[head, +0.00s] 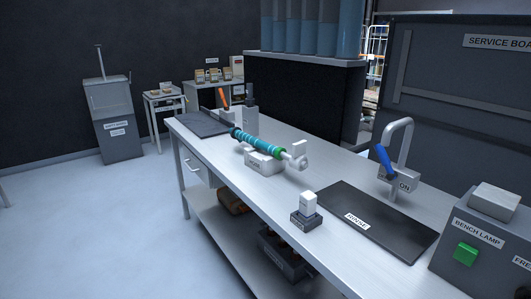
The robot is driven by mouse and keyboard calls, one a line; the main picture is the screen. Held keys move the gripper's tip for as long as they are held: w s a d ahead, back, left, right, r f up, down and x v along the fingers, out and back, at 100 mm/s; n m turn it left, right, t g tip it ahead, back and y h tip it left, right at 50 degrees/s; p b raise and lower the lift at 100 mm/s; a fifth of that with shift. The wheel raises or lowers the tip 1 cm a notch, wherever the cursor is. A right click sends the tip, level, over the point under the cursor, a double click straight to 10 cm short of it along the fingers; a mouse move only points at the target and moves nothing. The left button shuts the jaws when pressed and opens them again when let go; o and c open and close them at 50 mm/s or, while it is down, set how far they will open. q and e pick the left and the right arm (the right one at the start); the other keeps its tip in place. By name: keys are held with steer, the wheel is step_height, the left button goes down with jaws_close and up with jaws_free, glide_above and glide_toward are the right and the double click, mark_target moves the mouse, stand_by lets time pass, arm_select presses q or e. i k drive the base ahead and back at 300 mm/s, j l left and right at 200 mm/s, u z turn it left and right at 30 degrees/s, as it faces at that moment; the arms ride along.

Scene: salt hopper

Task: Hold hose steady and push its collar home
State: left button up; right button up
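The hose (262,144) is a teal, ribbed length lying in a light grey cradle (265,162) on the workbench, in the middle of the head view. I cannot tell whether the collar is fully seated. The hose's left end is dark and reaches toward a dark mat.
Open floor (90,230) lies left of the bench.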

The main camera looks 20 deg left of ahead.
mark_target(299, 148)
steer(key=i+j+z, duration=0.1)
steer(key=j, duration=0.25)
steer(key=i+j+z, duration=0.1)
steer(key=i+j, duration=0.15)
steer(key=i+j+z, duration=0.1)
steer(key=j, duration=0.4)
steer(key=i+j+z, duration=0.15)
steer(key=j, duration=0.2)
steer(key=i+j+z, duration=0.1)
steer(key=j, duration=0.3)
steer(key=i, duration=0.05)
